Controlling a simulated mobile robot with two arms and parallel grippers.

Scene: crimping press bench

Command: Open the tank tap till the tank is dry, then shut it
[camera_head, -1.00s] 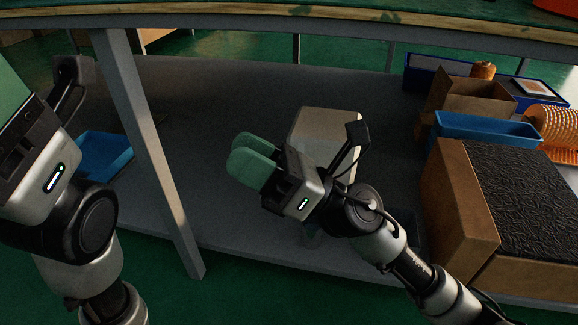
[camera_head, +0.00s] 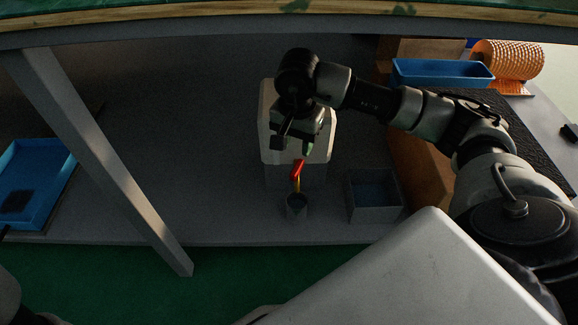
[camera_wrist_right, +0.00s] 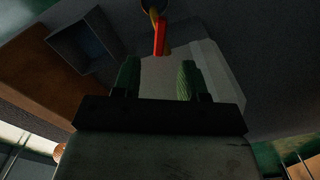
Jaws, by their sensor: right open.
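The pale tank (camera_head: 266,130) stands on the lower shelf, partly hidden behind my right gripper. Its tap has a red handle (camera_head: 298,168) on a yellowish body at the tank's lower front. A small grey cup (camera_head: 296,207) stands below the tap. My right gripper (camera_head: 307,146) is open and empty in front of the tank, just above the handle. In the right wrist view, the green fingers (camera_wrist_right: 159,78) are apart. The red handle (camera_wrist_right: 160,36) lies ahead of the fingertips, roughly between them, and looks clear of both. The liquid level is not visible. My left gripper is out of view.
A grey open bin (camera_head: 375,214) stands right of the cup, near the shelf's front edge. A brown box (camera_head: 418,165) and blue tray (camera_head: 440,74) are farther right. A slanted table leg (camera_head: 105,160) and another blue tray (camera_head: 50,200) are left. The bench top overhangs above.

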